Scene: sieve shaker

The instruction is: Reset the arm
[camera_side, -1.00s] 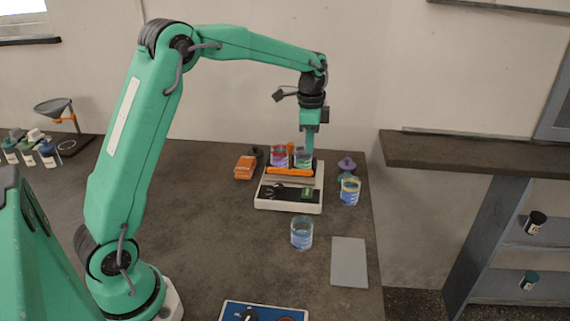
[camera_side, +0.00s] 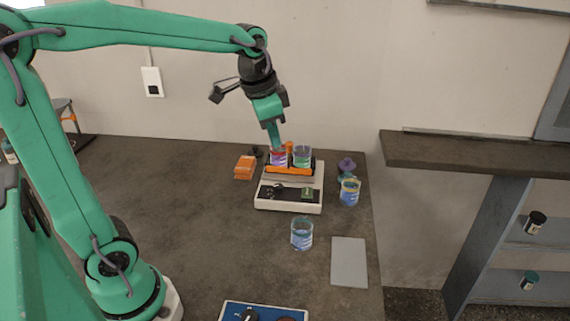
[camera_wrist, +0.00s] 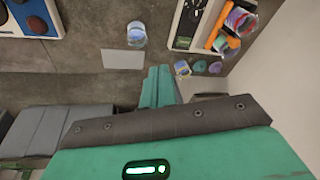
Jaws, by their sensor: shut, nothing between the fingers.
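My gripper (camera_side: 277,137) is shut and empty. In the side view it is tilted, with its fingertips just above or behind the beakers on the shaker; I cannot tell whether it touches them. The sieve shaker (camera_side: 274,204) is a white box with an orange bar and two beakers on top: a red and purple one (camera_side: 278,159) and a green and purple one (camera_side: 302,157). In the wrist view, the shut fingers (camera_wrist: 158,85) point toward the bench, and the shaker (camera_wrist: 183,33) is at the top right.
A blue-banded beaker (camera_side: 302,234) stands in front of the shaker, and another beaker (camera_side: 349,192) stands right of it. A grey plate (camera_side: 349,262) lies near the bench's right edge. An orange block (camera_side: 245,168) is left of the shaker. The bench's left middle is clear.

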